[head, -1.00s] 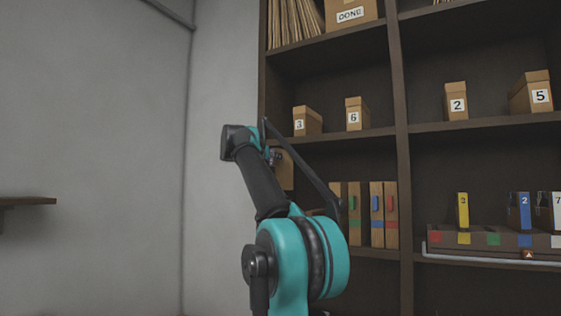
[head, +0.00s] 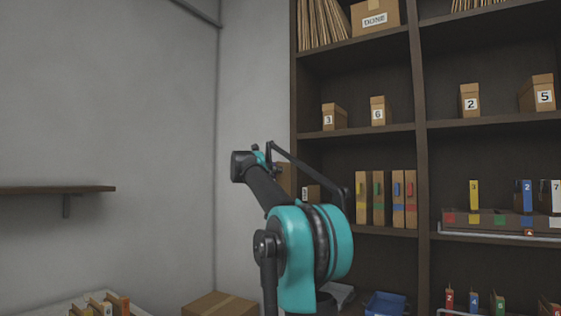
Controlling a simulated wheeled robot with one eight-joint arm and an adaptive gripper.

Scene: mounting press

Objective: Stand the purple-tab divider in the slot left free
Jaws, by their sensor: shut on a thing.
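My gripper (head: 268,160) is at the far end of my raised teal and black arm, left of the shelf unit, and mostly hidden by my arm. A brown panel (head: 284,179) shows just beyond it and appears held in it; I take it for the divider, but no purple tab can be made out. At the bottom left, a pale tray (head: 72,303) holds several upright brown and white pieces, cut off by the picture edge. I cannot tell a free slot in it.
The dark shelf unit (head: 420,170) holds numbered boxes, brown files with coloured tabs (head: 378,198), and a colour-marked rack (head: 470,222). A wall shelf (head: 60,190) is empty at left. A carton (head: 220,304) and a blue bin (head: 385,304) stand low. Space before the left wall looks free.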

